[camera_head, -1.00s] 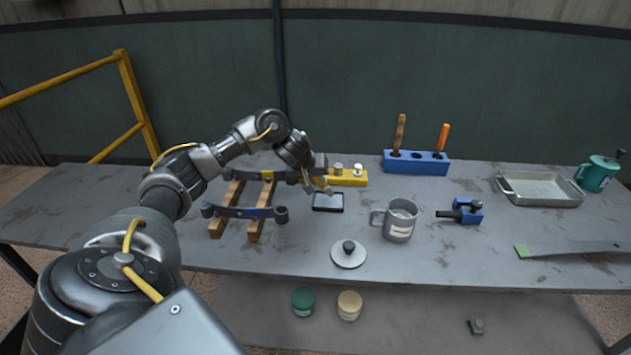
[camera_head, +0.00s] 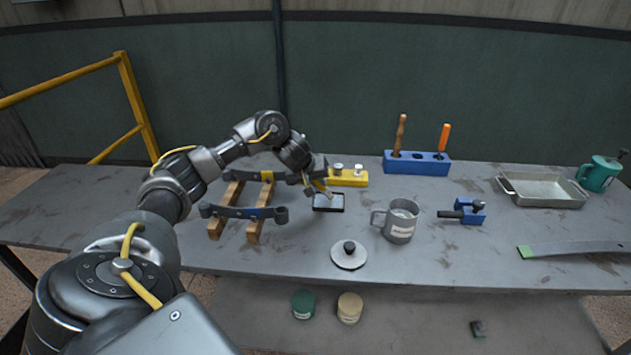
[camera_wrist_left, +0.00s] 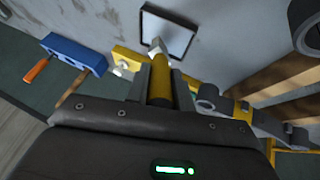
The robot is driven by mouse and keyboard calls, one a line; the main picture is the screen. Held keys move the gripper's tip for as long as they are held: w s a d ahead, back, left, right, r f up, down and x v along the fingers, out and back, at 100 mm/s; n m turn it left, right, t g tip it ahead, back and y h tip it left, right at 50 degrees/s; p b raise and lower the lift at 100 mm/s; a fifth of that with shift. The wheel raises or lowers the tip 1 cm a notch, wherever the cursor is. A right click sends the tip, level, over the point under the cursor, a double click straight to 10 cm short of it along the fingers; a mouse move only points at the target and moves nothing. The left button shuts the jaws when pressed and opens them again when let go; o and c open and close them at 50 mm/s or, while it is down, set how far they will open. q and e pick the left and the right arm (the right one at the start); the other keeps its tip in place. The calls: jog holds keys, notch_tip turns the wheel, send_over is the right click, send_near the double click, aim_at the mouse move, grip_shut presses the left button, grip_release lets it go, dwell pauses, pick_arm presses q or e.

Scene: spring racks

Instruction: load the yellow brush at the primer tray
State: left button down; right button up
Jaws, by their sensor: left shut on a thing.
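My left gripper (camera_head: 312,184) is shut on the yellow brush, whose yellow handle (camera_wrist_left: 161,82) sits between the fingers in the left wrist view. The brush's pale tip (camera_wrist_left: 156,47) points at the primer tray, a small dark-rimmed tray with a light grey inside (camera_wrist_left: 180,32). In the head view the tip is at the back right part of the tray (camera_head: 328,209). I cannot tell whether the tip touches the tray's surface. My right gripper is not in view.
Leaf springs on wooden blocks (camera_head: 255,230) lie left of the tray. A yellow holder (camera_head: 347,180) stands behind it, with a blue rack (camera_head: 417,166) beyond. A grey mug (camera_head: 400,222) and a round lid (camera_head: 349,256) are to the right and front.

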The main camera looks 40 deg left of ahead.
pick_arm(q)
jog(key=shift+f, duration=0.6)
dwell(0.7)
notch_tip(320, 180, up, 4)
jog(key=p, duration=0.4)
jog(key=shift+f+p, duration=0.15)
jog(key=shift+p, duration=0.15)
notch_tip(320, 180, up, 4)
jog(key=p, duration=0.5)
jog(key=shift+f, duration=0.35)
